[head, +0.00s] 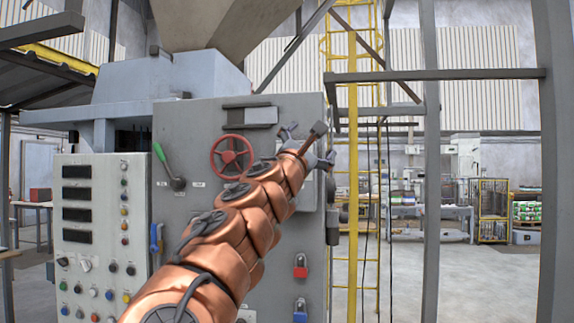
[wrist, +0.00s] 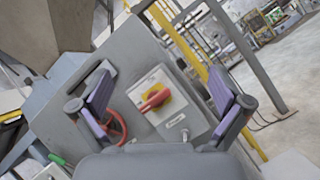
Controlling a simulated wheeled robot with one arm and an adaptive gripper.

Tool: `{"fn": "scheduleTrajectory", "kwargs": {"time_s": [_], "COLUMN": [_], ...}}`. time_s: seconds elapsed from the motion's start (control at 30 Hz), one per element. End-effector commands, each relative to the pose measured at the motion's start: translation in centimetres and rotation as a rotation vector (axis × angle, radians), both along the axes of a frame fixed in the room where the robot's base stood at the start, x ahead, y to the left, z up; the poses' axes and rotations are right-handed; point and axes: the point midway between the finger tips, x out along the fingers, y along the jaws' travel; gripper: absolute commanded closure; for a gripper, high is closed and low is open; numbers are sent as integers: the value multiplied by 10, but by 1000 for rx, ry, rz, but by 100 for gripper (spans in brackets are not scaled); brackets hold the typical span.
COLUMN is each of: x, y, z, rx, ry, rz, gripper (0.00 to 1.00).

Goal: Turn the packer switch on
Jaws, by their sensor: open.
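A rotary switch with a red handle (wrist: 155,99) on a yellow plate sits on a light grey box on the machine's panel. Its handle slants from lower left to upper right in the wrist view, roughly along the box's upper edge. A small label plate lies below it, too blurred to read. My gripper (head: 308,146) is open and empty in front of the panel. In the wrist view its two purple-padded fingers stand on either side of the switch, apart from it. In the head view, my arm and gripper hide the switch.
A red handwheel (head: 231,155) and a green-handled lever (head: 163,160) are left of my gripper. A red padlock (head: 300,265) and a blue padlock (head: 300,310) hang below. A button panel (head: 102,235) stands at left. A yellow post (head: 353,190) rises close on the right.

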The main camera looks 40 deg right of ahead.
Motion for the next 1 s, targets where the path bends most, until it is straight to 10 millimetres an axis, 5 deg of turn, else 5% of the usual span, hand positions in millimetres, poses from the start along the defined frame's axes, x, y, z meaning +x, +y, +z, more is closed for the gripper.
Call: {"fn": "scheduleTrajectory", "kwargs": {"time_s": [0.2,0.4,1.0], "x": [70,104,127], "y": [-16,-32,-56], "z": [-26,-56,-51], "rx": [-168,-230,-240], "ry": [372,577,625], "rz": [-46,-63,-59], "gripper": [0,0,0]}}
